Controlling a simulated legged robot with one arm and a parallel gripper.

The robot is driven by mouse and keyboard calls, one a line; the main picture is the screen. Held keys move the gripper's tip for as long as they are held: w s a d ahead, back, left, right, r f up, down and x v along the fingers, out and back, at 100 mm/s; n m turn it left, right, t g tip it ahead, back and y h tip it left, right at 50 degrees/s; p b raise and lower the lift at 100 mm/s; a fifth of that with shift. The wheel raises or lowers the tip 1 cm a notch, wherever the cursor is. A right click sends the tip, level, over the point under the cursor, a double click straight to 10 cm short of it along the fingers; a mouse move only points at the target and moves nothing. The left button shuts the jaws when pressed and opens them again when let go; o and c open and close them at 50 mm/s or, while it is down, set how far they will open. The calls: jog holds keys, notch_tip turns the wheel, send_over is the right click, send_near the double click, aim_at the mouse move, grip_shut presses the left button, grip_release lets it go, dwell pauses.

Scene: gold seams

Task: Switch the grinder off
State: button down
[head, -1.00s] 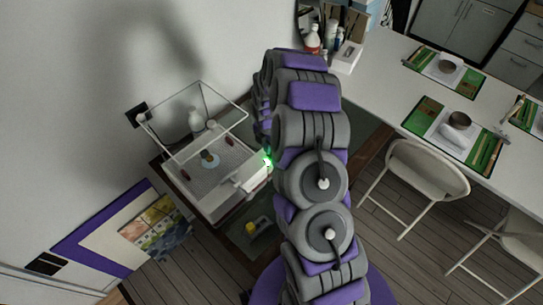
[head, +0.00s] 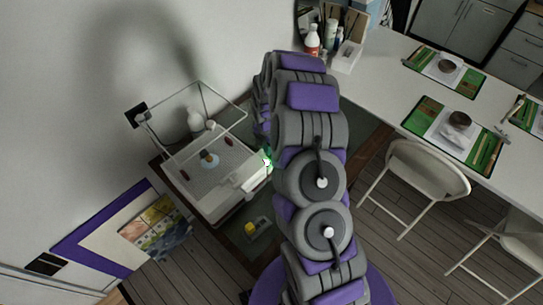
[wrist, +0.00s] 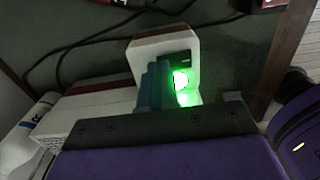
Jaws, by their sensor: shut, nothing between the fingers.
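The grinder (head: 200,185) is a white box with a clear, framed shield, standing on a small dark table against the wall. A small round grinding head with a blue base (head: 209,160) shows inside it. A green glow (head: 267,163) shows at its right side, beside my arm. In the wrist view, the lit green switch (wrist: 181,80) sits on a white housing (wrist: 150,46). My gripper (wrist: 158,84) is shut and empty, its blue-grey fingers just left of the green light. I cannot tell whether they touch it. In the head view, my arm hides the gripper.
A small box with a yellow part (head: 251,229) lies on the dark table in front of the grinder. Dark cables (wrist: 75,45) run behind the housing. A long white table (head: 395,85) and a white chair (head: 425,180) stand right of my arm.

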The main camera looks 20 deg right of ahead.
jog(key=shift+f, duration=0.4)
jog(key=shift+r, duration=0.2)
jog(key=shift+r, duration=0.55)
dwell(0.6)
